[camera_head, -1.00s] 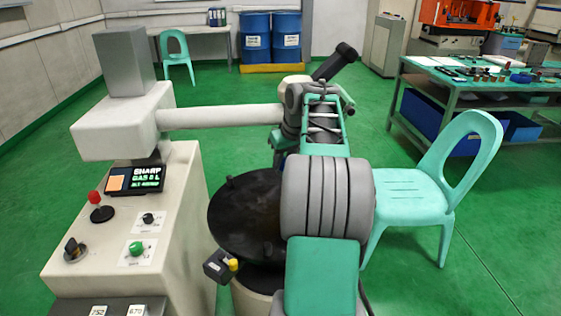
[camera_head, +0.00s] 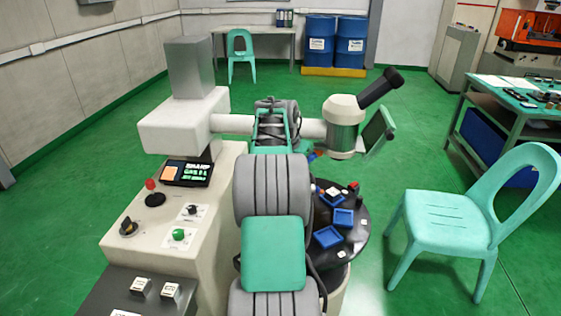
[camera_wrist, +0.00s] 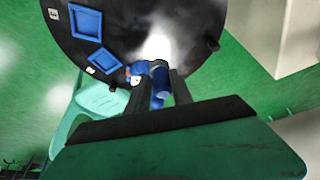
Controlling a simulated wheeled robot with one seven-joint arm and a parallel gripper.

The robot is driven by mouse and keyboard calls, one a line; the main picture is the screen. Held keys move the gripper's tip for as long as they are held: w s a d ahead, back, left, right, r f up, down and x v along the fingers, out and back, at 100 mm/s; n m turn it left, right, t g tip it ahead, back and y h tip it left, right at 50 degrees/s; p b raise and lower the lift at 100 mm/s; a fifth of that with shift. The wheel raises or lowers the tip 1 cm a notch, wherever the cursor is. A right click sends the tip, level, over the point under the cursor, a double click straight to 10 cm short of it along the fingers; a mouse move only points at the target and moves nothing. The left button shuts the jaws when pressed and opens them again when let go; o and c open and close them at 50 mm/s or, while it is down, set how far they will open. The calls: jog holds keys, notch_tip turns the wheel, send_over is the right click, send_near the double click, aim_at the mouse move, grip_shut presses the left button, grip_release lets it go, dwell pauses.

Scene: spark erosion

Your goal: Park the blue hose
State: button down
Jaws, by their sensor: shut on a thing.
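The blue hose (camera_wrist: 160,84) is a short blue piece between the two fingers of my gripper (camera_wrist: 164,88) in the wrist view. My gripper is shut on it. The hose's far end and any lead from it are hidden. In the head view a bit of blue (camera_head: 316,154) shows beside my arm; my gripper is mostly hidden behind my arm there. In the wrist view, the hose and fingers overlap the edge of a round black table (camera_wrist: 120,60). I cannot tell the height between them.
The black table (camera_head: 352,198) carries blue trays (camera_head: 328,237) and small parts. A pale machine (camera_head: 185,125) with a screen and knobs stands left, its horizontal arm and scope (camera_head: 345,112) reaching over the table.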

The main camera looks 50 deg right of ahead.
jog(key=shift+w+d+r+m+g+p, duration=0.1)
jog(key=shift+w+d+m+g+p, duration=0.1)
jog(key=shift+w+m+p, duration=0.45)
jog(key=shift+w+d+r+m+g+p, duration=0.1)
jog(key=shift+w+d+m+g+p, duration=0.15)
jog(key=shift+m+p, duration=0.4)
jog(key=c, duration=1.3)
grip_release()
jog(key=shift+f, duration=0.1)
jog(key=shift+o, duration=0.2)
jog(key=v, duration=0.7)
jog(key=shift+a+r+p, duration=0.2)
jog(key=shift+r+p, duration=0.15)
jog(key=shift+p, duration=0.05)
jog(key=shift+n, duration=0.3)
